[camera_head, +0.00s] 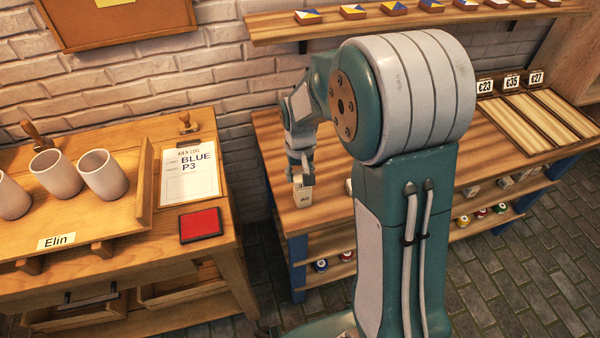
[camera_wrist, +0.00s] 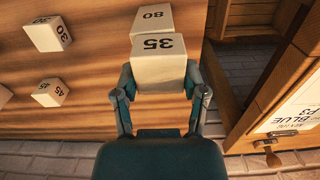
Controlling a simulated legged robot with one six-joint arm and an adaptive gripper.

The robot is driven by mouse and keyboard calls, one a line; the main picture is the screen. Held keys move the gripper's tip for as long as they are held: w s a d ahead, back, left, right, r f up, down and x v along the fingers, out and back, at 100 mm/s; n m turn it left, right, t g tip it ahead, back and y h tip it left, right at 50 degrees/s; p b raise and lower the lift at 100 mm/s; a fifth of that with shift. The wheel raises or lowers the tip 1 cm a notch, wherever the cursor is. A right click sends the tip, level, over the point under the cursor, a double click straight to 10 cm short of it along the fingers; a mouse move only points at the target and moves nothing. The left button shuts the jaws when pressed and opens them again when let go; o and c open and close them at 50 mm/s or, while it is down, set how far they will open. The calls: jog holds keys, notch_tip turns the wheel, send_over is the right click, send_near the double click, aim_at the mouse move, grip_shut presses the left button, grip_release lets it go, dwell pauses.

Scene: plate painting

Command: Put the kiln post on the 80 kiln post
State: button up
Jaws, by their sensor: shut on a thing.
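My gripper (camera_wrist: 160,85) is shut on a pale kiln post marked 35 (camera_wrist: 159,68), with one finger on each side of it. The pale 80 kiln post (camera_wrist: 152,20) stands on the wooden bench, and the held post overlaps its near part in the wrist view. I cannot tell whether the two posts touch. In the head view my gripper (camera_head: 301,178) points down right over the 80 post (camera_head: 303,198); the held post is hardly distinguishable there.
In the wrist view, a post marked 30 (camera_wrist: 44,36) and another marked 45 (camera_wrist: 50,92) stand left on the bench. In the head view, the left table holds cups (camera_head: 103,175), a log sheet (camera_head: 190,172) and a red pad (camera_head: 201,225). A gap separates it from the bench.

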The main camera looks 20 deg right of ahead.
aim_at(302, 172)
jog(key=o, duration=1.1)
jog(key=shift+d+f, duration=0.1)
jog(key=shift+o, duration=0.5)
jog(key=shift+d, duration=0.25)
jog(key=shift+a, duration=0.1)
jog(key=shift+r, duration=0.2)
notch_tip(302, 172, up, 12)
jog(key=s+r+t, duration=0.2)
jog(key=s+r, duration=0.1)
jog(key=s, duration=0.7)
jog(key=s+r+t, duration=0.3)
jog(key=s+r, duration=0.1)
jog(key=s, duration=0.7)
jog(key=shift+t, duration=0.3)
jog(key=shift+w, duration=0.1)
